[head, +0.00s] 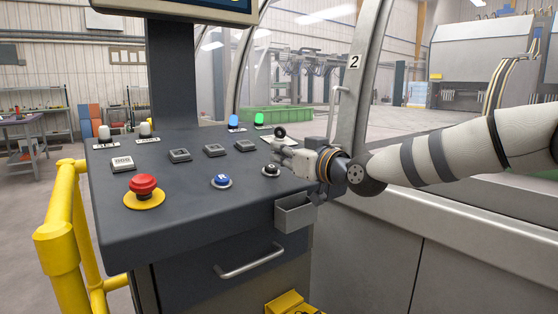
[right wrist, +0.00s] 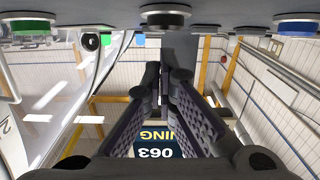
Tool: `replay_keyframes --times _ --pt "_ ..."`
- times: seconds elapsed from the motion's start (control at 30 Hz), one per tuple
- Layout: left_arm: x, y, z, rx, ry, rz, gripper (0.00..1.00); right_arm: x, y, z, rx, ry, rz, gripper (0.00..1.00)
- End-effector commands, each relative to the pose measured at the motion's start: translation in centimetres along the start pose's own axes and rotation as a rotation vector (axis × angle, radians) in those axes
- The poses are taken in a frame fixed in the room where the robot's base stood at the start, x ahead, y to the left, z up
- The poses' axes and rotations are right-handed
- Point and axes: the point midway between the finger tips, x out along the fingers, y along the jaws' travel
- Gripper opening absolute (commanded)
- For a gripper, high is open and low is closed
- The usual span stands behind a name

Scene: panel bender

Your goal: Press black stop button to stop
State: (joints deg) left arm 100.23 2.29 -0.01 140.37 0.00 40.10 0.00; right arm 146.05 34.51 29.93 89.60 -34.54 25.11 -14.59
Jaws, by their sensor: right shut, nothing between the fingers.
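The black button (head: 271,170) sits in a pale ring on the sloped dark grey console top, right of the blue button (head: 221,181). The right wrist view shows the black button (right wrist: 165,14) at the top middle. My right gripper (head: 278,152) comes in from the right, close to the black button and apparently just above or behind it in the head view. In the right wrist view its fingers (right wrist: 163,78) are together and empty, pointing forward below the button in the picture. I cannot tell whether they touch it. My left gripper is not in view.
The console (head: 180,215) also carries a red mushroom button (head: 143,186) on a yellow base, several square grey buttons and lit blue and green lamps (head: 259,120). A small grey box (head: 294,213) hangs at its right edge. Yellow railing (head: 60,240) stands left; a machine frame is right.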

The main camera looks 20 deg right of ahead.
Motion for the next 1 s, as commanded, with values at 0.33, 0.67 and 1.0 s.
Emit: replay_keyframes --times 0.33,0.67,1.0 --pt "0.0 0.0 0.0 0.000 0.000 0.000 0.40 0.2 0.0 0.9 -0.002 0.007 0.001 0.00" --pt "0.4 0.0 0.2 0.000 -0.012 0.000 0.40 0.7 0.0 2.8 -0.001 0.001 0.000 0.00" --pt "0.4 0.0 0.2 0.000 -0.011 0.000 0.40 0.7 -0.1 3.2 -0.001 -0.004 -0.001 0.00"
